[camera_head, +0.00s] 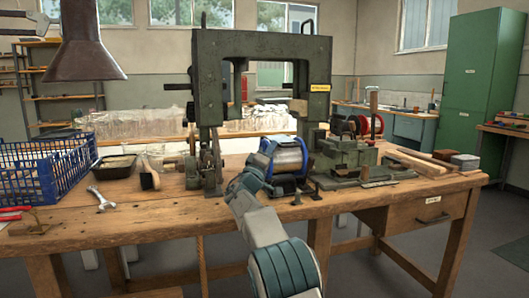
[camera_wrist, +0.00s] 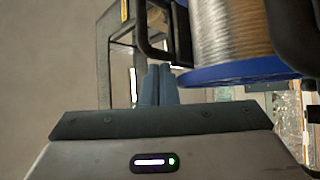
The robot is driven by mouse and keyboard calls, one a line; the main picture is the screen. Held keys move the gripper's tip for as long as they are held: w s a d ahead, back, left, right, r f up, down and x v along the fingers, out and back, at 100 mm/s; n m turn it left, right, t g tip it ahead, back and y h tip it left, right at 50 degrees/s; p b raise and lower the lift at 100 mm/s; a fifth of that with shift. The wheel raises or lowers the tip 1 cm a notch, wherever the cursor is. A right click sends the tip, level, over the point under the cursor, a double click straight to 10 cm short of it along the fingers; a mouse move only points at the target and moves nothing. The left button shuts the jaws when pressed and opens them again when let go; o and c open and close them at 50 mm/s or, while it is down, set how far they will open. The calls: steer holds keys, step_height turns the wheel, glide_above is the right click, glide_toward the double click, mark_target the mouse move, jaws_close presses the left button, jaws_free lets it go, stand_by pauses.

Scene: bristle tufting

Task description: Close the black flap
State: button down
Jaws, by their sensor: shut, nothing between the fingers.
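My gripper (camera_wrist: 158,85) is shut and empty, its two grey-blue fingers together in the wrist view. In the head view my arm reaches up to the left side of a wire spool with blue rims (camera_head: 288,158). The spool fills the upper right of the wrist view (camera_wrist: 230,30). A black bent bar (camera_wrist: 146,35) shows just beyond and above my fingertips, left of the spool; it may be part of the black flap, but I cannot tell. Whether the fingers touch it is unclear. I cannot make out a flap in the head view, where my arm covers part of that area.
A large dark green machine frame (camera_head: 209,85) stands over the spool on the wooden bench (camera_head: 130,226). A green vise-like machine (camera_head: 345,158) stands to the right.

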steer(key=s+a+p, duration=0.1)
steer(key=s+a, duration=0.6)
steer(key=s, duration=0.4)
steer(key=s+d+r+m+g+p, duration=0.1)
steer(key=s+d+g+p, duration=0.15)
steer(key=d, duration=0.35)
steer(key=s+d+r+m+g+h+p, duration=0.1)
steer(key=s+d+r+g+p, duration=0.15)
steer(key=d+p, duration=0.2)
steer(key=s+d+r+m+g+p, duration=0.1)
steer(key=d+g+p, duration=0.25)
steer(key=d, duration=0.25)
steer(key=s+d+m+g+y+p, duration=0.1)
steer(key=s+d+g+y+p, duration=0.1)
steer(key=s+d+g+p, duration=0.55)
steer(key=s+a+r+m+y+p, duration=0.1)
steer(key=s+y+p, duration=0.5)
steer(key=s, duration=0.8)
steer(key=s+a+r+m+g+y+p, duration=0.1)
steer(key=s+a+r+y+p, duration=0.2)
steer(key=s+p, duration=0.7)
steer(key=s+a+y, duration=0.2)
steer(key=s, duration=0.3)
steer(key=shift+s+g+y, duration=0.25)
steer(key=shift+g+y, duration=0.05)
steer(key=shift+y, duration=0.1)
